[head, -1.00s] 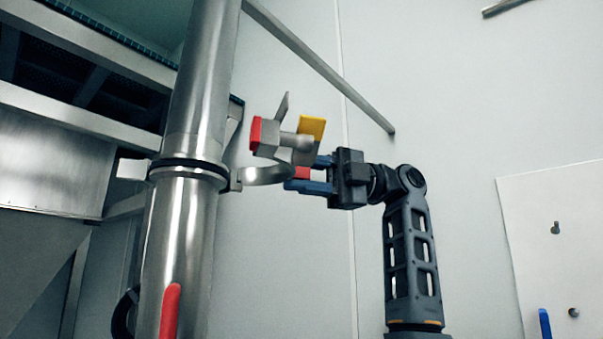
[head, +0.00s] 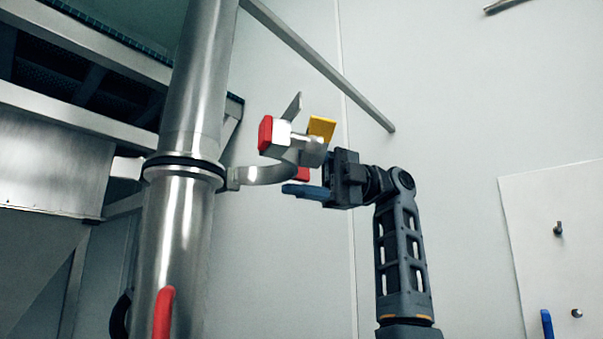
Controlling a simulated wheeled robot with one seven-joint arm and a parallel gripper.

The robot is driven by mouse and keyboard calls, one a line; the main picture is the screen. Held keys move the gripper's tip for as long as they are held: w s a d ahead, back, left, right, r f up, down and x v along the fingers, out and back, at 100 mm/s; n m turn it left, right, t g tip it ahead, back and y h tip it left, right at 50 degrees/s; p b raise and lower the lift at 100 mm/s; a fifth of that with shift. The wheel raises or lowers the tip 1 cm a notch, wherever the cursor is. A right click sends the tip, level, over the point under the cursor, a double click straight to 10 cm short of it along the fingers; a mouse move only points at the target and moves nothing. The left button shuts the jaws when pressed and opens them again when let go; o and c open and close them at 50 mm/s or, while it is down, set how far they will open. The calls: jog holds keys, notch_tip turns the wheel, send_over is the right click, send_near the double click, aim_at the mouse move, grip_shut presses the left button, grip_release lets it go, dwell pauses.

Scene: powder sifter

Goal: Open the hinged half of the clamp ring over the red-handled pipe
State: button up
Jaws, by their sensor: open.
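The steel pipe (head: 178,240) stands at the left, with a red handle (head: 163,310) low on it. At its dark-banded joint, the hinged half of the clamp ring (head: 262,175) is swung out to the right, clear of the pipe on that side. Its outer end carries a bolt with a red-faced block (head: 265,135), a yellow tab (head: 321,130) and a grey lever. My gripper (head: 303,178) is open beside this outer end. Its lower blue finger lies below a red piece; the other finger is mostly hidden behind the clamp's end. Contact cannot be told.
A steel frame and hopper (head: 50,165) fill the left behind the pipe. A slanted rod (head: 320,65) runs along the pale wall. A white panel (head: 560,230) with pegs and a blue object is at the right. The wall area between is clear.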

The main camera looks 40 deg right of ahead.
jog(key=shift+f, duration=0.1)
jog(key=shift+s+d+b, duration=0.15)
jog(key=shift+s+d, duration=0.1)
jog(key=shift+d, duration=1.05)
jog(key=shift+s+d+b, duration=0.2)
jog(key=shift+d, duration=1.05)
jog(key=shift+s+d+b, duration=0.15)
jog(key=shift+s+d, duration=0.1)
jog(key=shift+d, duration=1.05)
